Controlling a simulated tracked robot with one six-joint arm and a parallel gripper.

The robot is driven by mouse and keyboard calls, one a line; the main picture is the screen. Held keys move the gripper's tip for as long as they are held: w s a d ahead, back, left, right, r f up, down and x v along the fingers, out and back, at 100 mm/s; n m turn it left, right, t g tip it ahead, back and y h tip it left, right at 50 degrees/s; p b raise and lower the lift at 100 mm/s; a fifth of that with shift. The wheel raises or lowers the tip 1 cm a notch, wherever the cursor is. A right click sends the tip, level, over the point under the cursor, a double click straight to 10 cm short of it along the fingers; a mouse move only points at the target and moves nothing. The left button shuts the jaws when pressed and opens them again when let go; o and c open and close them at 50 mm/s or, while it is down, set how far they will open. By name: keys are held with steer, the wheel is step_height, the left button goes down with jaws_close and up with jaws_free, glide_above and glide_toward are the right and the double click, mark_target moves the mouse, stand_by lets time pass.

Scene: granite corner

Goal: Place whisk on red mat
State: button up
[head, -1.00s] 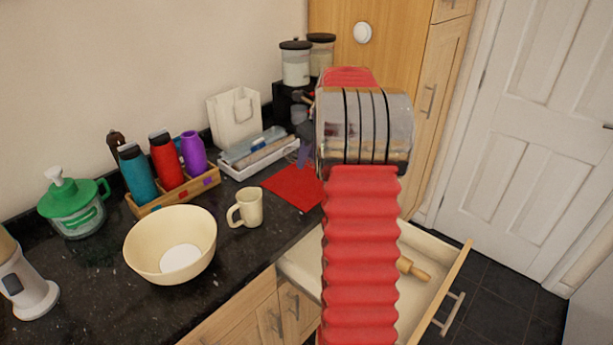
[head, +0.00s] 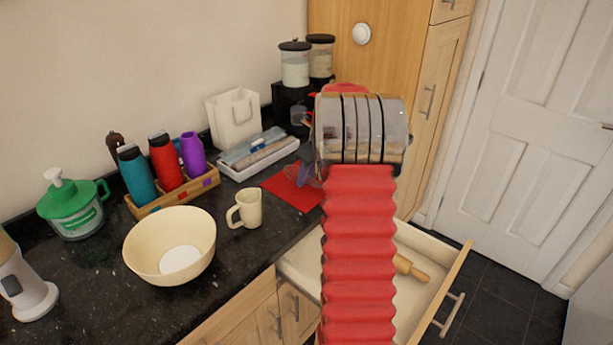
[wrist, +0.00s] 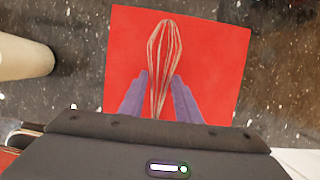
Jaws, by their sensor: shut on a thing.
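The whisk (wrist: 167,52) shows in the wrist view, its wire loops pointing away from my gripper over the red mat. My gripper (wrist: 160,100) has purple fingers on both sides of the whisk's narrow end and is shut on it. I cannot tell whether the whisk touches the mat. The red mat (wrist: 222,65) lies flat on the counter; in the head view the mat (head: 285,190) is partly hidden by my arm. A purple finger and part of the whisk show faintly over the mat's right side in the head view.
A cream mug (head: 246,209) stands in front of the mat, with a cream bowl (head: 150,262) to its left. A white tray (head: 262,158) lies behind the mat. An open drawer (head: 440,290) holding a rolling pin (head: 408,267) is below right.

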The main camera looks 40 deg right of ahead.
steer(key=o, duration=1.1)
steer(key=shift+f, duration=0.1)
steer(key=v, duration=1.2)
